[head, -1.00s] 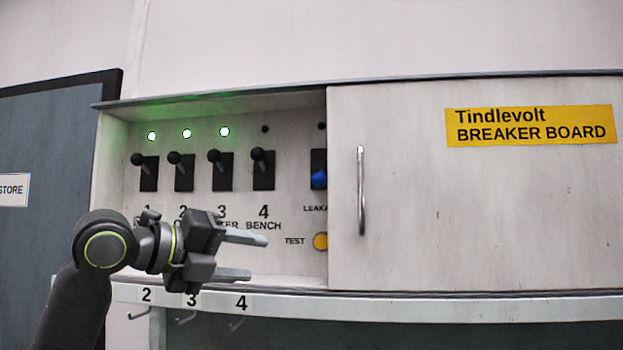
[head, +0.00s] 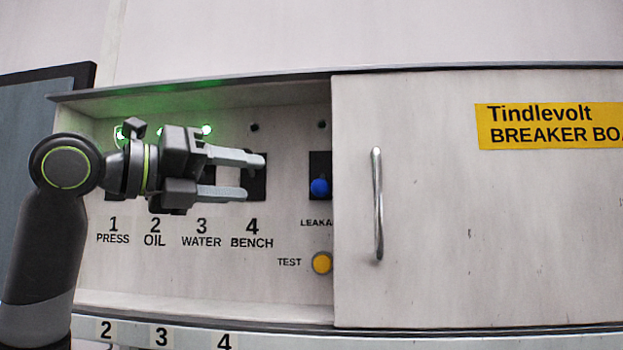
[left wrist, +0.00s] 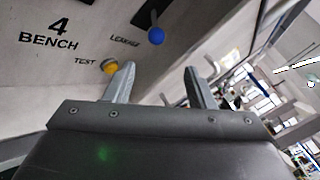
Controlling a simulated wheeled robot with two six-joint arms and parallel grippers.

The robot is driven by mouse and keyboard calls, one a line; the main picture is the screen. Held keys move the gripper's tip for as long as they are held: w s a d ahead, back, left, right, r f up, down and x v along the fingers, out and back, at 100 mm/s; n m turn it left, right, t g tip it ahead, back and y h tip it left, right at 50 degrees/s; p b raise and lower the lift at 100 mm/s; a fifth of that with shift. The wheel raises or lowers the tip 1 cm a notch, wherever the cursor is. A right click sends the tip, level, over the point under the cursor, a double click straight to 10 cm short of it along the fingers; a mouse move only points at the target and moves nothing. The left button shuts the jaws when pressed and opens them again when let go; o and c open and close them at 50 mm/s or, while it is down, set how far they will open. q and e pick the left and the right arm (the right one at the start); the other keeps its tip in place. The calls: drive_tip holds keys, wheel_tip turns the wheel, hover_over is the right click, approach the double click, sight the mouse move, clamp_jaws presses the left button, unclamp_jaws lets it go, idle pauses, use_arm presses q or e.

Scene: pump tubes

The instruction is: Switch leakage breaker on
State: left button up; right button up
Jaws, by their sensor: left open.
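The leakage breaker (head: 320,187) is a dark switch plate with a blue knob, just left of the cabinet's door edge. Its knob sits low on the plate, and the lamp above it (head: 322,125) is dark. Its label is partly hidden by the door. The blue knob (left wrist: 156,35) also shows in the left wrist view, beyond my fingertips. My left gripper (head: 254,177) is open and empty. In the head view its fingers point right and overlap the switch above label 4 BENCH, left of the blue knob. My right gripper is in neither view.
The door (head: 430,230) with a metal handle (head: 377,205) covers the right side of the board. A yellow TEST button (head: 321,263) sits below the leakage breaker. My gripper hides most of switches 1 to 3. Numbered labels (head: 162,336) line the lower ledge.

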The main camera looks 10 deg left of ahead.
sight(312, 187)
use_arm(q)
drive_tip(key=p+x, duration=0.4)
drive_tip(key=x, duration=0.8)
drive_tip(key=shift+w+p, duration=0.35)
drive_tip(key=shift+w+d+f, duration=0.15)
drive_tip(key=shift+w+d, duration=0.15)
drive_tip(key=shift+w, duration=0.1)
drive_tip(key=c, duration=0.9)
clamp_jaws()
